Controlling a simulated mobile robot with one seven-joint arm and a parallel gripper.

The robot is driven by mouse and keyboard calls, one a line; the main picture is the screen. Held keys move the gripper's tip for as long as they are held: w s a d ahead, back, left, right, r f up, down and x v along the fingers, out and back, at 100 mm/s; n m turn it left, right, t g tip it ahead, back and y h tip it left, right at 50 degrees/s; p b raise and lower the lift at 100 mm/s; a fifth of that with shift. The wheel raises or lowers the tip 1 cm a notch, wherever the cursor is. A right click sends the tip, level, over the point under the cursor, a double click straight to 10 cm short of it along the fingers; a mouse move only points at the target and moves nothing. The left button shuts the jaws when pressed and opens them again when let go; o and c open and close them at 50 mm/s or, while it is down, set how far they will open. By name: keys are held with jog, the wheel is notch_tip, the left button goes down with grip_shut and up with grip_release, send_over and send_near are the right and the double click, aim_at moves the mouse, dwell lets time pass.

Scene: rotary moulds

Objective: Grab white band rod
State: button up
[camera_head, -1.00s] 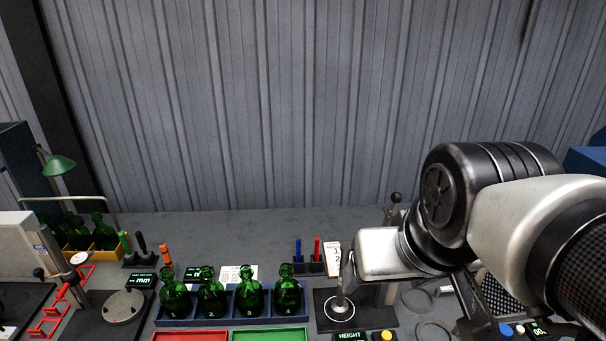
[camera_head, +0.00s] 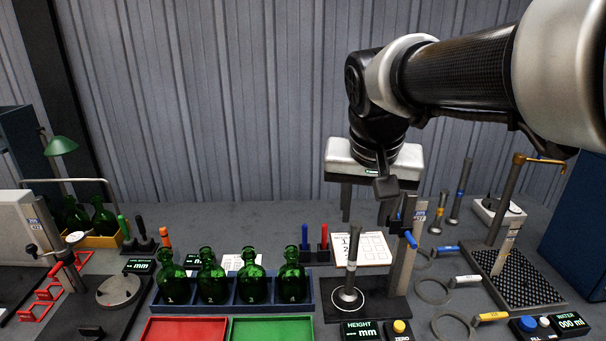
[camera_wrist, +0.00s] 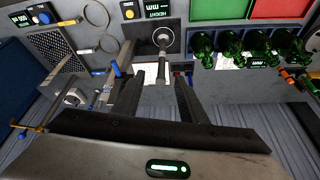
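My gripper (camera_head: 365,214) hangs fingers-down above the back of the bench, behind the height gauge. In the wrist view my gripper (camera_wrist: 158,80) has its two dark fingers apart with nothing held between them. Two slim upright rods stand to its right in the head view: one with a yellow band (camera_head: 439,213) and a taller one with a blue band (camera_head: 461,190). A ring with a white-banded handle (camera_head: 465,280) lies flat on the bench.
The height gauge (camera_head: 348,298) with its post stands below my gripper. The perforated drain tray (camera_head: 520,280) and tap (camera_head: 540,160) are at right. Green bottles (camera_head: 251,284) stand in a blue rack left of the gauge.

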jog(key=w+a+f+b, duration=0.1)
jog(key=w+f, duration=0.2)
jog(key=w, duration=0.1)
jog(key=b, duration=0.1)
send_near(353, 253)
jog(key=shift+m, duration=0.4)
jog(key=x, duration=0.3)
jog(key=w+x, duration=0.1)
jog(key=x, duration=0.2)
jog(key=shift+a+r, duration=0.1)
jog(key=shift+a, duration=0.1)
jog(key=shift+d+x, duration=0.15)
jog(key=shift+x, duration=1.2)
jog(key=shift+d+x, duration=0.15)
jog(key=shift+x, duration=1.2)
jog(key=shift+s, duration=0.2)
grip_shut()
